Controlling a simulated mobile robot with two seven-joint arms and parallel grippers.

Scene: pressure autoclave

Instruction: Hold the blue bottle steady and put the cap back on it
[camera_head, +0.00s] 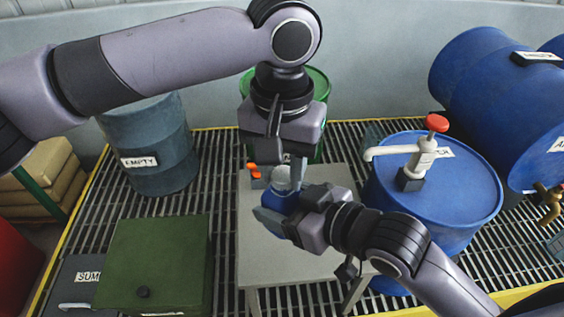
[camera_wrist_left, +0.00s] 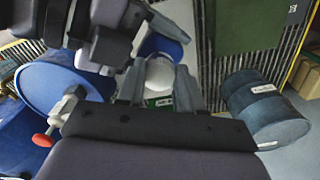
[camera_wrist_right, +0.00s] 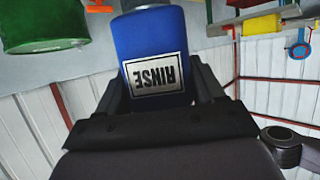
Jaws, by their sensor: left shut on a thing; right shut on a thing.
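The blue bottle (camera_head: 277,202) is over the grey table, and my right gripper (camera_head: 286,212) is shut around its body from the right. In the right wrist view the bottle (camera_wrist_right: 150,38) shows its RINSE label between the fingers (camera_wrist_right: 165,92). The pale grey-white cap (camera_head: 282,175) is between the fingers of my left gripper (camera_head: 284,170), which points down from above and is shut on it. The cap also shows in the left wrist view (camera_wrist_left: 160,73), with the blue bottle (camera_wrist_left: 160,44) behind it. The cap is right at the bottle's top; I cannot tell whether they touch.
The grey table (camera_head: 262,262) is mostly clear in front. A small item with orange tops (camera_head: 254,171) stands on its back left. A blue drum with a red-topped pump (camera_head: 420,150) is close on the right. A green box (camera_head: 155,262) stands on the left.

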